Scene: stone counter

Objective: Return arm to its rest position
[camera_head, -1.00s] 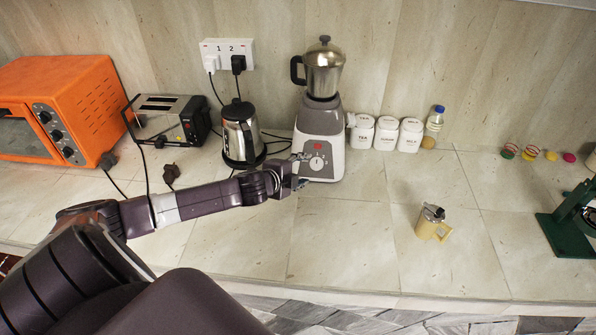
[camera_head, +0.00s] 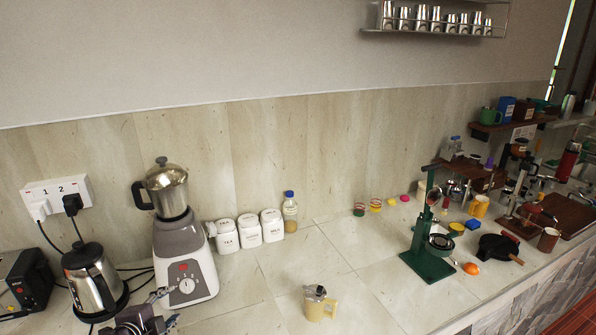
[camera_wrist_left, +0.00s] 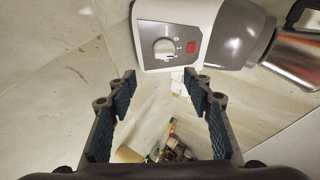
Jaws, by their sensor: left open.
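My left gripper (camera_head: 168,308) is at the lower left of the head view, in front of the mixer grinder's base. Most of my left arm is cut off by the frame edge. In the left wrist view the two blue-padded fingers (camera_wrist_left: 160,92) are spread apart with nothing between them. The white and grey mixer grinder (camera_head: 186,272), with a steel jar on top, stands upright on the counter. Its dial and red switch face the gripper in the wrist view (camera_wrist_left: 215,45), beyond the fingertips. I cannot tell whether a finger touches it. My right gripper is not in view.
A steel kettle (camera_head: 92,284) and black toaster (camera_head: 22,284) stand left of the mixer. White canisters (camera_head: 249,232) and a blue-capped bottle (camera_head: 290,212) stand to its right. A cream mug (camera_head: 318,305) is near the front; a green press (camera_head: 427,262) is farther right. Counter between is clear.

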